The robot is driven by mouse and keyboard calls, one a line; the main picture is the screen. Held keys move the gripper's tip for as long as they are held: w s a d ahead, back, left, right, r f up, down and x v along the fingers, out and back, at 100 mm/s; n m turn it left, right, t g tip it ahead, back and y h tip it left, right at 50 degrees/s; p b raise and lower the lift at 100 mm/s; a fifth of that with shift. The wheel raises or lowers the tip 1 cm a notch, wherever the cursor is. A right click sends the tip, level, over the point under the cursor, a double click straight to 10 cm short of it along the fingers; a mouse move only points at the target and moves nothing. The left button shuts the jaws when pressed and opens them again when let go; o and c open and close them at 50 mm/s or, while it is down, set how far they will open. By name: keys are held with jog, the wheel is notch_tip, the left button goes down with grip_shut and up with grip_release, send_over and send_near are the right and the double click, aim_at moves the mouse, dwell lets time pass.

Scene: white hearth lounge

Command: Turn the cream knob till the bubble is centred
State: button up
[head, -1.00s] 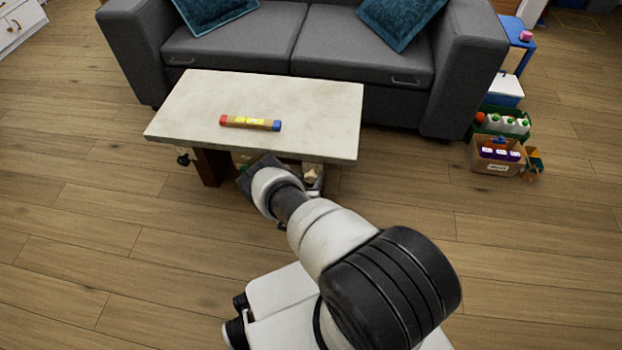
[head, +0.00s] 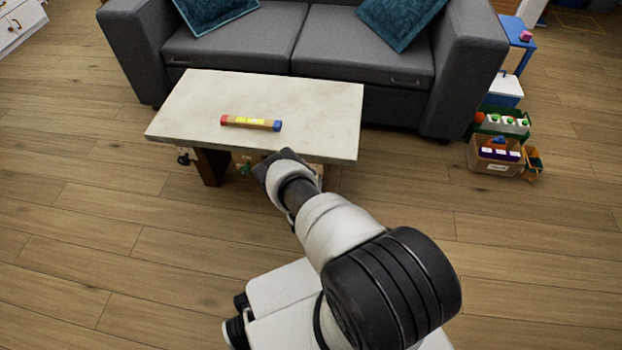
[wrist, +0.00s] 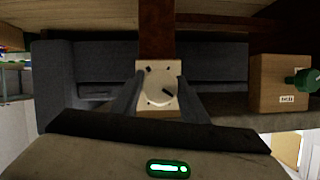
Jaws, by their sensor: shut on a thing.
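The cream knob (wrist: 157,84) is a round dial with a dark mark, set on a light wooden block in the wrist view. My gripper (wrist: 160,100) has one finger on each side of it and is shut on it. In the head view the fingers and the cream knob are hidden behind my arm at the table's front edge. The spirit level (head: 251,123) lies on the pale table top (head: 310,105); it has a red end, yellow middle and blue end. Its bubble is too small to make out.
A green knob (wrist: 298,79) sits on a labelled wooden block beside the cream one. A black knob (head: 184,159) shows under the table's left end. A grey sofa (head: 345,60) stands close behind the table. Open floor (head: 520,250) lies at the right.

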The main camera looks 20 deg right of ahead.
jog(key=shift+m+t+y, duration=0.5)
jog(key=shift+m, duration=0.5)
jog(key=shift+r, duration=0.1)
jog(key=o, duration=1.1)
jog(key=shift+c, duration=0.2)
